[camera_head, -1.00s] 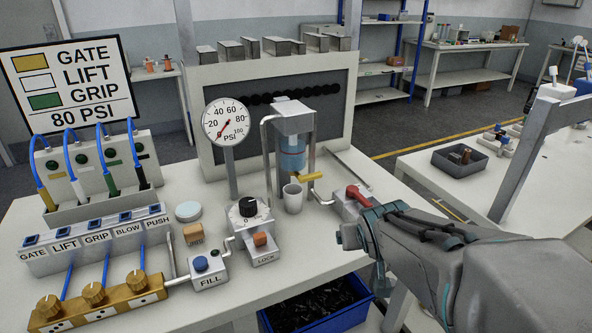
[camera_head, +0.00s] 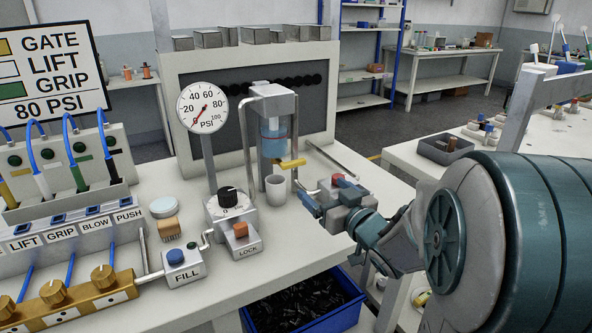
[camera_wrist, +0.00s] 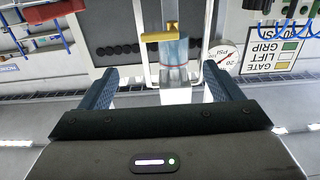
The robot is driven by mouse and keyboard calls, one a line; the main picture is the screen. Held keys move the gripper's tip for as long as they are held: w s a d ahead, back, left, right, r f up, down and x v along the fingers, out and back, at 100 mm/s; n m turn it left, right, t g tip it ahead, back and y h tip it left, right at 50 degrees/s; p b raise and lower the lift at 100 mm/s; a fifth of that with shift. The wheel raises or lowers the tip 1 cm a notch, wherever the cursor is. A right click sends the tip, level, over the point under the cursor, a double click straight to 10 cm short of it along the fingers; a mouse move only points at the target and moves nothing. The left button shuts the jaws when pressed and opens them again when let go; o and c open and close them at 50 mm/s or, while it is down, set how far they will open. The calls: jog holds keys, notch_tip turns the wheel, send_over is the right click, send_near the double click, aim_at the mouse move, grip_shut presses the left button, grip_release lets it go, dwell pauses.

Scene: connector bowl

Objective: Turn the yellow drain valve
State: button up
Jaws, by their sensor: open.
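The yellow drain valve (camera_head: 292,163) sticks out low on the right of the clear cylinder (camera_head: 272,138), which holds blue liquid. In the wrist view the yellow valve (camera_wrist: 160,37) shows as a bar beyond and between my fingers, with the picture turned over. My gripper (camera_head: 309,198) is open and empty, just right of and below the valve in the head view. Its two blue fingers (camera_wrist: 160,75) stand wide apart in the wrist view and appear clear of the valve. A small white cup (camera_head: 276,189) stands below the cylinder.
A metal frame (camera_head: 245,140) surrounds the cylinder. A red-topped fitting (camera_head: 337,180) sits right behind my gripper. The pressure gauge (camera_head: 203,106), LOCK block (camera_head: 243,241) and FILL block (camera_head: 184,268) stand to the left. A blue bin (camera_head: 345,318) is below the table edge.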

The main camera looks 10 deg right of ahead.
aim_at(295, 165)
jog(key=x, duration=1.2)
jog(key=shift+w+a+f, duration=0.1)
jog(key=shift+w+a, duration=0.05)
jog(key=shift+w, duration=0.2)
jog(key=c, duration=1)
